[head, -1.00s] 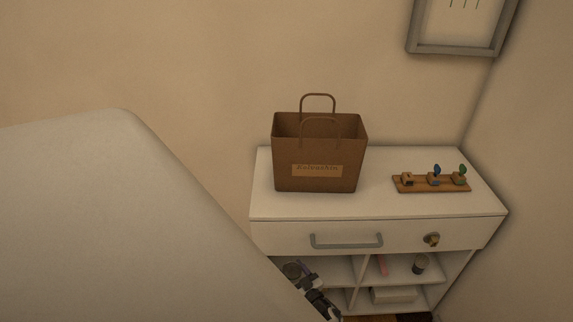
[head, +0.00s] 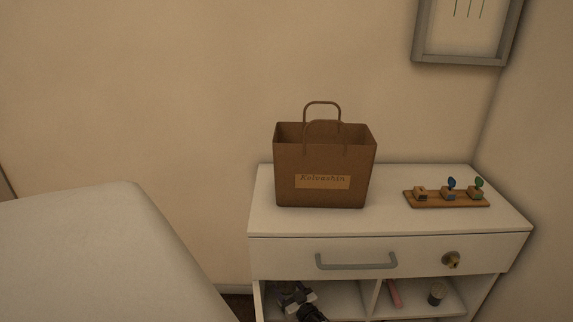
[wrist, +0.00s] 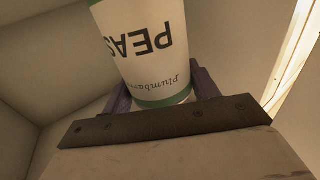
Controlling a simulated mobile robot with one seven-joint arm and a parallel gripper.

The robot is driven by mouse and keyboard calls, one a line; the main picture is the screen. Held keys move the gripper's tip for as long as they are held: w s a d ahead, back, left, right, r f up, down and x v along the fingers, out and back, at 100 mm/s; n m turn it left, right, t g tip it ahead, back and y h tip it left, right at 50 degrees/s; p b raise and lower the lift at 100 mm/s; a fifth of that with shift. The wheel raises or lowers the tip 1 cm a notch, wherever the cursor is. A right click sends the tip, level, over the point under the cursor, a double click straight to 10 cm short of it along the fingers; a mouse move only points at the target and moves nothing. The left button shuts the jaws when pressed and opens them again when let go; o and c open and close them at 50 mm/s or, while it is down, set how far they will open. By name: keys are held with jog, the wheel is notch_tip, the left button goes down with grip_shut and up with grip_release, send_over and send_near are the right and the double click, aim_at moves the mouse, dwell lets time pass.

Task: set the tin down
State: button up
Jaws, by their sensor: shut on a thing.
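The tin (wrist: 137,42) fills the upper middle of the wrist view. It is white with green bands, and its "PEAS" label appears upside down. My gripper (wrist: 163,92) is shut on it, with a purple-grey finger on each side. In the head view, what looks like my gripper (head: 293,296) is low in the left open compartment of the white cabinet (head: 270,245). The tin cannot be made out clearly there. Whether the tin touches a surface is hidden.
A brown paper bag (head: 325,180) and a wooden rack (head: 446,200) stand on the cabinet top. Below is a drawer with a grey handle (head: 356,262) and a brass lock (head: 452,260). The right compartment holds a pink item (head: 394,293) and a small dark can (head: 437,294).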

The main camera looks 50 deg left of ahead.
jog(key=shift+f+b, duration=0.45)
jog(key=shift+f, duration=0.45)
jog(key=shift+a+f, duration=0.1)
jog(key=shift+a, duration=0.1)
jog(key=shift+w, duration=0.1)
jog(key=shift+f+b, duration=0.1)
jog(key=shift+b, duration=0.25)
jog(key=o, duration=1.3)
